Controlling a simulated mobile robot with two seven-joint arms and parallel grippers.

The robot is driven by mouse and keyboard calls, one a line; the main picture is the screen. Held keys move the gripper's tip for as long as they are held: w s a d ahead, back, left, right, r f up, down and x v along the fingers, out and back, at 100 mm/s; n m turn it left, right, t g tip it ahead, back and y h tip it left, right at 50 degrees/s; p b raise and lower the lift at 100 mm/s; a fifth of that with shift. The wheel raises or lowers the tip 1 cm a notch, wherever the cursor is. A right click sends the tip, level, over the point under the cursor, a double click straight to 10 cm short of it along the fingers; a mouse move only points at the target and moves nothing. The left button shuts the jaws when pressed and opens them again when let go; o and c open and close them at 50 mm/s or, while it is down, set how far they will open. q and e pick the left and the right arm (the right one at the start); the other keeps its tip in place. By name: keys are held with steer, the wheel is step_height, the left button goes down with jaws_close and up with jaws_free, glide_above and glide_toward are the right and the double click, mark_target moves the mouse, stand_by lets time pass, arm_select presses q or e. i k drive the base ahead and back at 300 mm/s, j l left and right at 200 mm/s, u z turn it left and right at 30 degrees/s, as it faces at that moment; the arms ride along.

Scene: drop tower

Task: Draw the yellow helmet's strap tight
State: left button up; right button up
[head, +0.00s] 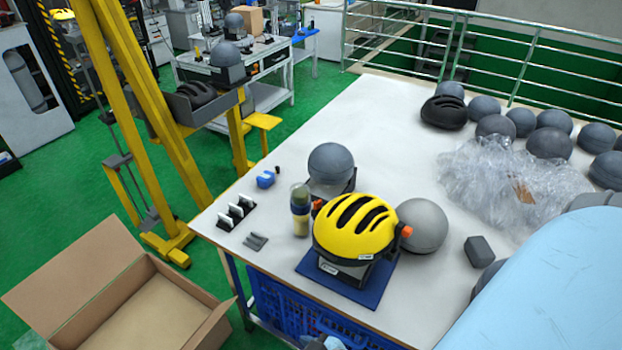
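The yellow helmet (355,228) with black vent slots sits on a dark stand with a white label, on a blue mat (366,291) near the table's front edge. An orange piece (407,232) shows at the helmet's right side, and a smaller orange piece (317,206) at its left. A dark band runs below the helmet's rim near the right orange piece; I cannot tell how tight the strap is. I cannot make out either of my grippers in the head view.
A grey ball-shaped headform (421,226) stands close right of the helmet, another (331,164) behind it. A bottle (300,210) stands at its left. Crumpled clear plastic (510,190) lies at the right. A pale blue rounded surface (550,285) hides the lower right. The table's middle back is clear.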

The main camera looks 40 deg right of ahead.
mark_target(406, 232)
steer(key=z, duration=1.6)
